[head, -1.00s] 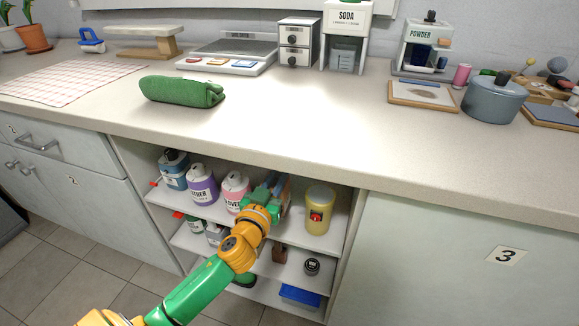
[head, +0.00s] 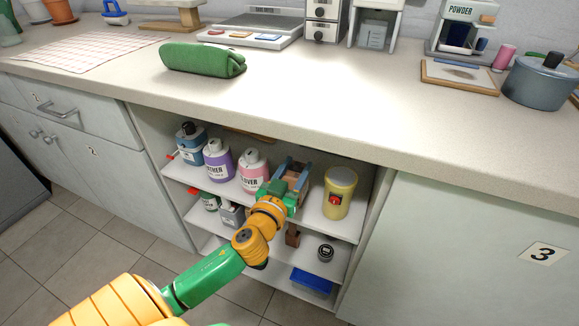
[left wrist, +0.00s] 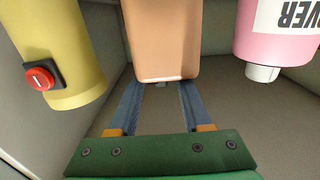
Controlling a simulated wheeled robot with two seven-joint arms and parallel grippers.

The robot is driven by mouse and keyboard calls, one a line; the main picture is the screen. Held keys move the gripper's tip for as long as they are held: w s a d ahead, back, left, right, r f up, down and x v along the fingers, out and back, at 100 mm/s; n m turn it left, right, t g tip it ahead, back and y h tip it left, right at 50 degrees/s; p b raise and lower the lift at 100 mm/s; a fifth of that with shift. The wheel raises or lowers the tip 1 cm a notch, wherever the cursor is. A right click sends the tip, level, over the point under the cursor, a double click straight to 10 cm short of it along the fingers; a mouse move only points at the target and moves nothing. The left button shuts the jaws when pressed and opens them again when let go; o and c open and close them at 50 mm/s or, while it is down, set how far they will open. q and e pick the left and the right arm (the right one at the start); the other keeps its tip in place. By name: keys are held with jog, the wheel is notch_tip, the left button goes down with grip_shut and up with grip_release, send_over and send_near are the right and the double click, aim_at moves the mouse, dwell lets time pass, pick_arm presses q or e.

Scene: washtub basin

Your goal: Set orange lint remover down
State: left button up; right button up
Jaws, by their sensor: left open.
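The orange lint remover (left wrist: 165,40) shows in the left wrist view as a smooth tan-orange body just past my fingertips, between their lines. Its far end is cut off by the frame. In the head view it (head: 283,185) is mostly hidden by my gripper. My left gripper (head: 293,173) is open on the upper shelf, between the pink bottle (head: 254,172) and a yellow device with a red button (head: 340,191). In the left wrist view the two blue fingers of my left gripper (left wrist: 160,90) are spread apart. My right gripper is not in view.
The upper shelf (head: 315,222) also holds purple (head: 218,162) and blue (head: 188,145) bottles on the left. The counter edge (head: 300,140) overhangs the opening. Lower shelves hold a dark jar (head: 326,252) and a blue box (head: 311,281). A green rolled cloth (head: 202,59) lies on the counter.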

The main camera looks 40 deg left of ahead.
pick_arm(q)
jog(key=b+v, duration=0.1)
jog(key=v, duration=0.9)
jog(key=s+d+f+m+g+h, duration=0.1)
jog(key=s+f+g, duration=0.25)
jog(key=f, duration=1.15)
jog(key=s+d+f+m+g+h, duration=0.15)
jog(key=f+g, duration=0.25)
jog(key=f, duration=1)
jog(key=s+d+f+m+g+h, duration=0.1)
jog(key=s+f+g, duration=0.7)
jog(key=s+f, duration=0.9)
jog(key=s+d+m, duration=0.1)
jog(key=s, duration=0.2)
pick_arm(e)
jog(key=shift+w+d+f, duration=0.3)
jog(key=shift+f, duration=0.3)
pick_arm(q)
jog(key=shift+h, duration=0.25)
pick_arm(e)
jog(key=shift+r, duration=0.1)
